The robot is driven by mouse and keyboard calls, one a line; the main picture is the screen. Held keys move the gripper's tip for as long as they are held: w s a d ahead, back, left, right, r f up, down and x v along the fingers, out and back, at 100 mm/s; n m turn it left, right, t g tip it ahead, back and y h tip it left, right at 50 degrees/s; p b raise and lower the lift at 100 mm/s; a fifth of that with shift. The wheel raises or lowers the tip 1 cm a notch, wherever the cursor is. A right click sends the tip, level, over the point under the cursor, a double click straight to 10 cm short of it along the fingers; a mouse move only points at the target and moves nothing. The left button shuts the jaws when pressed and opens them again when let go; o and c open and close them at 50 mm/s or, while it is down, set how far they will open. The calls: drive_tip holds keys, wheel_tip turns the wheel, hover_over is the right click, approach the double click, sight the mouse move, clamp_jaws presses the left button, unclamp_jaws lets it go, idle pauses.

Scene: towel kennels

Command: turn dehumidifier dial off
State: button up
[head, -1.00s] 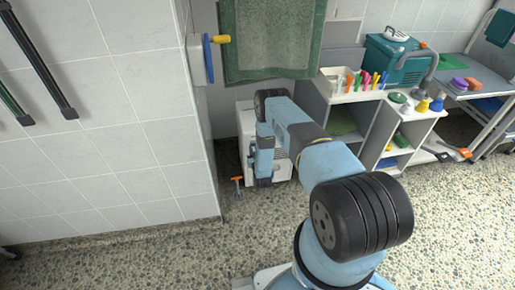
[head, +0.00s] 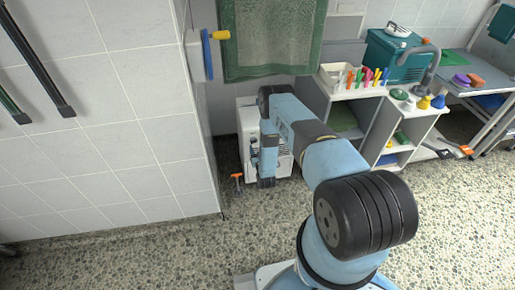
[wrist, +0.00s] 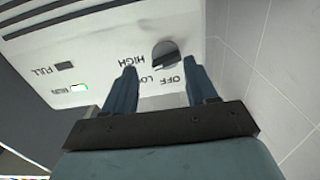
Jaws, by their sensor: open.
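The dehumidifier (head: 246,118) is a white box on the floor by the wall corner in the head view, partly hidden behind my arm. Its white front panel (wrist: 105,45) fills much of the wrist view, appearing upside down. The dial (wrist: 165,55) is a round dark knob with a grey grip, beside the labels HIGH, LOW and OFF. I cannot tell which label it points to. My gripper (wrist: 161,70) is open and empty, its two blue fingers apart in front of the panel, with the dial between and just beyond the tips. Contact with the dial is not visible.
A small lamp (wrist: 79,88) marked RUN glows green; the FULL lamp (wrist: 64,66) is dark. A tiled wall (wrist: 285,75) is close on the right in the wrist view. A grey shelf unit (head: 372,120) stands right of the dehumidifier. An orange-topped item (head: 238,178) is on the floor.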

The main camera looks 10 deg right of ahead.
drive_tip(key=shift+o, duration=0.9)
drive_tip(key=shift+s, duration=0.6)
drive_tip(key=s, duration=1.3)
drive_tip(key=shift+a, duration=0.2)
drive_tip(key=shift+f, duration=0.1)
drive_tip(key=shift+s+a, duration=0.1)
drive_tip(key=s, duration=1.3)
drive_tip(key=shift+s, duration=0.3)
idle(0.4)
